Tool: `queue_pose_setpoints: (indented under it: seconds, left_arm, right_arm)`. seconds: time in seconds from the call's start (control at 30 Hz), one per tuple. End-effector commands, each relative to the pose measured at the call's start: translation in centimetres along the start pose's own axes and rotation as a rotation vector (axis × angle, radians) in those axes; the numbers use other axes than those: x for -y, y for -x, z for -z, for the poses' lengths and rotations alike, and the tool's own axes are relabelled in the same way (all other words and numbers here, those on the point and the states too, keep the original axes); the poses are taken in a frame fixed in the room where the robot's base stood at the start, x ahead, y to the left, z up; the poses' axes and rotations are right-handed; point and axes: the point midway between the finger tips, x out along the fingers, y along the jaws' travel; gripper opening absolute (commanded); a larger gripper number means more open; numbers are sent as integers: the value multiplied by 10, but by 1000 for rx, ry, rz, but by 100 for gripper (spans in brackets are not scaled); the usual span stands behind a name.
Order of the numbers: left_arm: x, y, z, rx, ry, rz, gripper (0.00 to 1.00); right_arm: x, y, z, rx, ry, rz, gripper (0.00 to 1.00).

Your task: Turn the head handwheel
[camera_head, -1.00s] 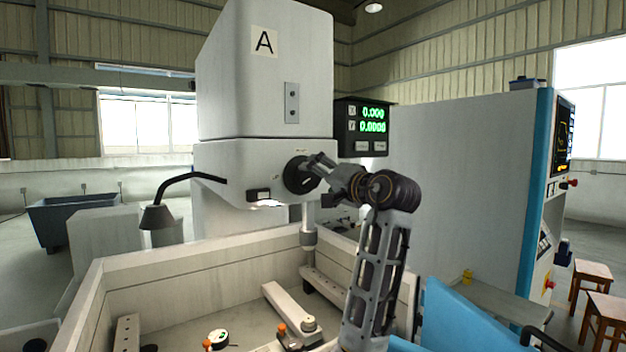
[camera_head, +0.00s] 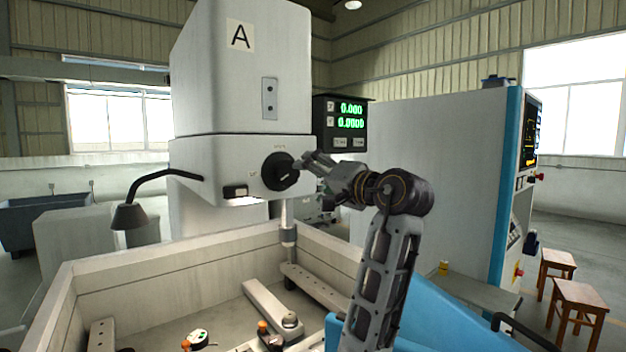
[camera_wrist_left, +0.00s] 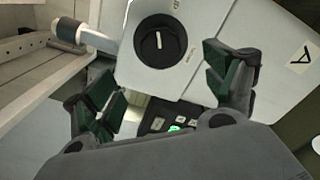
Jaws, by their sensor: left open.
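The head handwheel (camera_head: 280,171) is a round black knob with a pale bar across its face. It is on the front of the white machine head (camera_head: 240,150), marked A. It also shows in the left wrist view (camera_wrist_left: 158,41), beyond the fingers. My right gripper is not in view.
A green-digit display (camera_head: 342,124) is behind and above my gripper. A black lamp (camera_head: 130,215) reaches out left of the head. Below is a walled work tank (camera_head: 175,262) with clamps and a bar. A large grey cabinet (camera_head: 430,180) is at right; wooden stools (camera_head: 578,300) stand beyond.

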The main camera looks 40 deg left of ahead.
Motion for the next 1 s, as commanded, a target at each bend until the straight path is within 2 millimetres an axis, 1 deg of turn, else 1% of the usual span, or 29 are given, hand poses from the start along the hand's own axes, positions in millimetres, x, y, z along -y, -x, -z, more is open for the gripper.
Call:
queue_pose_setpoints:
  seconds: [0.17,0.27,0.47,0.6,0.7,0.8,0.9,1.0]
  left_arm:
    - [-10,-1,-3,3,-19,-4,85]
    - [-24,-2,-7,8,-46,-12,85]
    - [-68,-4,-24,23,-130,-41,85]
    - [-98,-5,-42,37,-187,-64,85]
    - [-113,-5,-56,51,-220,-72,85]
    - [-123,-6,-68,62,-247,-68,85]
    - [-129,-6,-77,64,-269,-52,85]
    - [-128,-7,-84,57,-253,-20,85]
  right_arm:
    - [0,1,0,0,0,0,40]
    - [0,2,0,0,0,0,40]
    - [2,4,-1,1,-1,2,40]
    - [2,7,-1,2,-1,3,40]
    - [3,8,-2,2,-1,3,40]
    - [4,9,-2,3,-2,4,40]
    - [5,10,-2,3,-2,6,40]
    - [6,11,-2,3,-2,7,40]
